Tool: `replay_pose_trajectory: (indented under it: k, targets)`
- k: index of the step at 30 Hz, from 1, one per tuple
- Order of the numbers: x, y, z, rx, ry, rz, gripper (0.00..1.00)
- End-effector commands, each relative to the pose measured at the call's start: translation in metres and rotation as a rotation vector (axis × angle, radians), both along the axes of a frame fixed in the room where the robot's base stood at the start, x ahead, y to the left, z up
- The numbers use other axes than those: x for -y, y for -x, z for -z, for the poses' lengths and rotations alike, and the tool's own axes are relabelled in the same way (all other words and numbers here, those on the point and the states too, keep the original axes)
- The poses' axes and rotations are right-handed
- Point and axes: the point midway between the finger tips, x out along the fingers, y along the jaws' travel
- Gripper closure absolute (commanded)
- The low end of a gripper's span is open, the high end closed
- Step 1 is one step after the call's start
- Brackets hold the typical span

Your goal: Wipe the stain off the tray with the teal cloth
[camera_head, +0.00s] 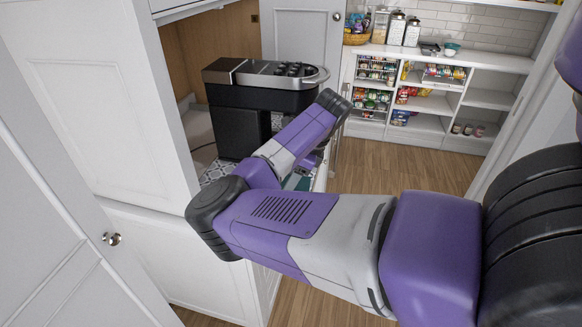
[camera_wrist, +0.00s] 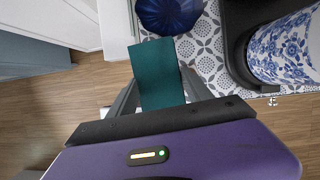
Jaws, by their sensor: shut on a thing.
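The teal cloth (camera_wrist: 157,78) is held between the fingers of my gripper (camera_wrist: 160,85), which is shut on it; the cloth reaches out past the fingers. Its far end lies near a dark blue fluted bowl and over or above the edge of a patterned grey-and-white surface; I cannot tell whether it touches. In the head view my gripper is mostly hidden behind my arm, with a little teal showing beside it. I cannot make out the tray for certain, and no stain is visible in either view.
The dark blue bowl (camera_wrist: 170,12) stands on the patterned surface (camera_wrist: 203,40). A blue-and-white floral vessel (camera_wrist: 285,50) stands at the right, beside a black object. A black and silver coffee machine (camera_head: 262,80) stands in the nook. White shelves (camera_head: 440,105) are behind; wooden floor lies open between.

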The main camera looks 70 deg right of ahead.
Motion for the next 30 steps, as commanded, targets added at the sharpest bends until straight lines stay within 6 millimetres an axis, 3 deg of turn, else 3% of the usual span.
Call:
replay_pose_trajectory:
  k: [9,26,30]
  targets:
    - [0.005,-0.006,-0.025,0.001,0.002,-0.005,0.80]
    - [0.005,-0.006,-0.026,0.000,0.001,-0.005,0.80]
    - [-0.001,0.006,-0.026,0.000,0.002,-0.004,0.80]
